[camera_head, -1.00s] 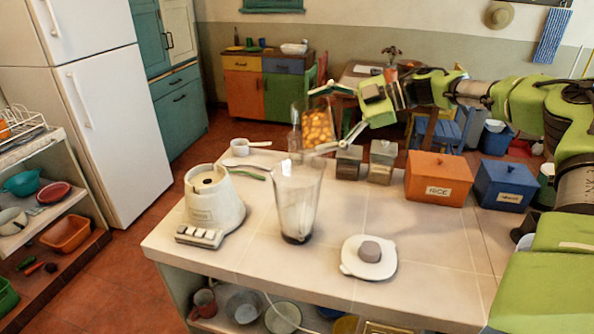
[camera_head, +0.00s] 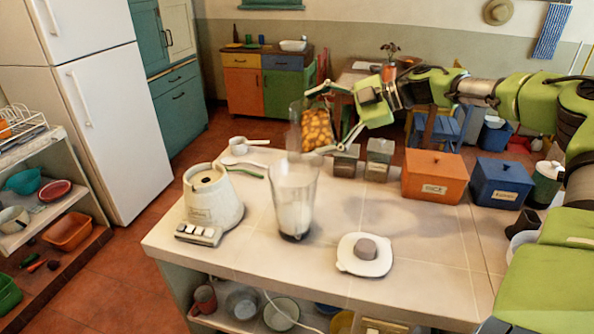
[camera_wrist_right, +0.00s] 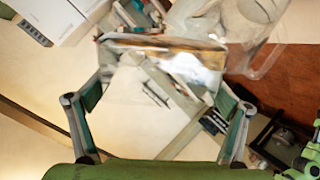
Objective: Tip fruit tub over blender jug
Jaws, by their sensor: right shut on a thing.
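The clear fruit tub (camera_head: 316,130), with orange fruit pieces inside, is held between the fingers of my right gripper (camera_head: 322,119). It is raised above the counter and appears just behind and above the blender jug's rim, leaning slightly. The fruit is still inside the tub. The clear blender jug (camera_head: 295,195) stands upright on the counter with something white in its lower part. In the right wrist view the tub (camera_wrist_right: 170,44) lies between the fingertips, and clear jug-like plastic shows at upper right, blurred. My left gripper is not in view.
The white blender base (camera_head: 213,197) stands left of the jug; its lid (camera_head: 364,255) lies to the right. Two small jars, the orange rice box (camera_head: 433,178) and a blue box (camera_head: 501,184) line the counter's back right. A white cup (camera_head: 238,145) and spoons lie at the back left.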

